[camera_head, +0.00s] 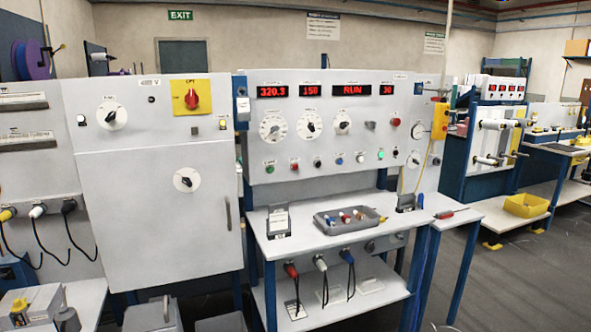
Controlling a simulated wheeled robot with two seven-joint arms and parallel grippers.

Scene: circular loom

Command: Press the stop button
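The upright grey control panel (330,120) stands in the middle of the head view. Its red displays (352,90) are lit, and one reads RUN. A lower row holds a green button (269,167), a red button (294,164), a blue button (339,160) and others. A larger red button (395,121) sits higher at the right. The labels are too small to read, so I cannot tell which red button is the stop button. Neither of my grippers is in view.
A white table (300,240) stands below the panel, with a grey tray (330,222) of small parts on it. A grey cabinet (160,220) with a red rotary switch (191,98) is at left. Open floor (510,270) lies at right, near a yellow bin (526,205).

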